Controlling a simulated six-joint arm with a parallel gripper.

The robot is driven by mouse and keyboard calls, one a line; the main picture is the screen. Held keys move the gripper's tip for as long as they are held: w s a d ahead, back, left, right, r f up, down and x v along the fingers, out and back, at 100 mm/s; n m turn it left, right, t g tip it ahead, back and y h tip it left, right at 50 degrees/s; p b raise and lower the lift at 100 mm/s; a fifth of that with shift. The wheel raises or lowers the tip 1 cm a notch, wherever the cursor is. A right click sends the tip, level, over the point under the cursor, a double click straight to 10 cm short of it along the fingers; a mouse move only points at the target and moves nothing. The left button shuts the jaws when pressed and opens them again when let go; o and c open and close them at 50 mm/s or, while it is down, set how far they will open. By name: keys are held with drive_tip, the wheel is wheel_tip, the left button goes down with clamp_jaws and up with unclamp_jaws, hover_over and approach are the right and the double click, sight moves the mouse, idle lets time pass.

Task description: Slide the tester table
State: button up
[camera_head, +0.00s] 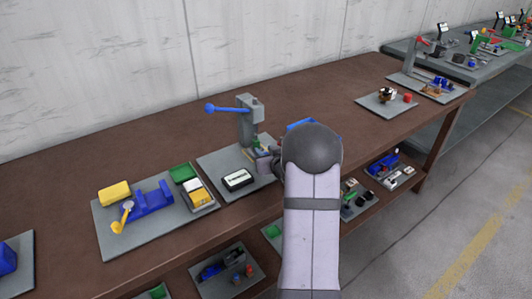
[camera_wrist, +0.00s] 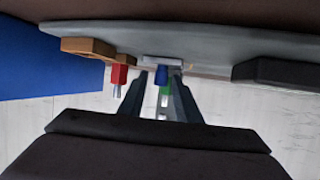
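The tester (camera_head: 249,118) is a grey upright press with a blue lever (camera_head: 225,108) pointing left, standing on a grey plate (camera_head: 215,163). A small green part (camera_head: 257,143) shows below its head; I cannot clearly make out the table there. My gripper reaches in at the right of the press, mostly hidden by my arm in the head view. In the wrist view my gripper (camera_wrist: 159,88) has its fingers apart. A blue round part (camera_wrist: 161,72) and a green part (camera_wrist: 165,89) show between them, with gaps beside the blue part. Contact cannot be told.
A black-and-white box (camera_head: 238,179) sits on the plate in front of the press. In the wrist view a red part (camera_wrist: 119,74) and brown block (camera_wrist: 87,47) are left, a dark block (camera_wrist: 275,71) right. A blue fixture (camera_head: 150,202) stands left on the bench.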

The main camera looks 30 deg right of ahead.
drive_tip(key=shift+a+f, duration=0.1)
drive_tip(key=shift+f, duration=0.05)
drive_tip(key=shift+b+v, duration=0.5)
drive_tip(key=shift+v, duration=3.25)
drive_tip(key=shift+w, duration=0.1)
